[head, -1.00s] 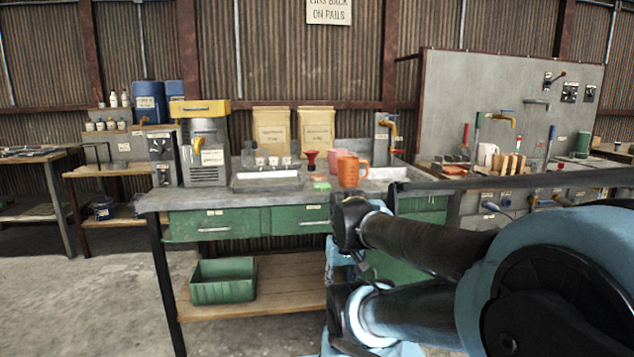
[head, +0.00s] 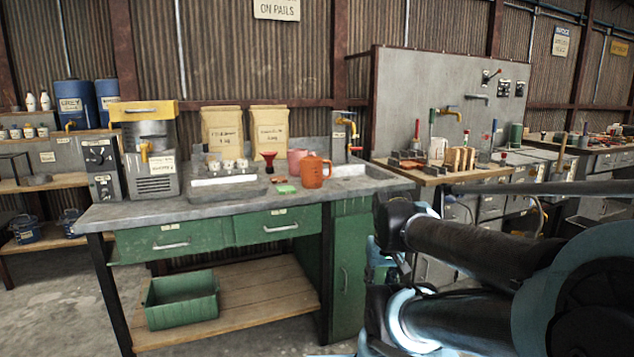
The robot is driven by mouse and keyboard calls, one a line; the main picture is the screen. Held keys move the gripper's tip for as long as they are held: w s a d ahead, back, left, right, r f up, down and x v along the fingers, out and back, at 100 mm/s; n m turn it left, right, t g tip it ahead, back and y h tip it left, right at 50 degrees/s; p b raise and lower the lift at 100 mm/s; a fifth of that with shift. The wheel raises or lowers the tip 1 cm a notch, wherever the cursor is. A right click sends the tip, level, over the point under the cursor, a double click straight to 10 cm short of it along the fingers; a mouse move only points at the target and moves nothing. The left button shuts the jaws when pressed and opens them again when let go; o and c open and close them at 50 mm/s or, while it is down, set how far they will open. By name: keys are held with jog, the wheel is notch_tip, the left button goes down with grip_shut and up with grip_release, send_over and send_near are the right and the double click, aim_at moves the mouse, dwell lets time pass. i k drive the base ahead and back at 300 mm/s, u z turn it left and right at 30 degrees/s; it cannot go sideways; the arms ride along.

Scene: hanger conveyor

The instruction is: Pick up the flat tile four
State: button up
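I cannot pick out a flat tile marked four in the head view. A small flat green piece (head: 287,189) lies on the grey worktop in front of an orange jug, but I cannot tell what it is. My arm, with dark links and light blue joints, fills the lower right of the head view. I cannot make out gripper fingers.
The grey workbench (head: 130,212) has green drawers and holds the orange jug (head: 313,172), a pink mug (head: 296,158) and a red funnel (head: 268,160). A green bin (head: 180,302) sits on its lower shelf. Another bench (head: 440,178) with tools stands behind right. Floor shows at left.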

aim_at(276, 180)
jog(key=z, duration=2.15)
jog(key=k, duration=1.1)
jog(key=u, duration=2.2)
jog(key=i, duration=0.95)
jog(key=u, duration=0.05)
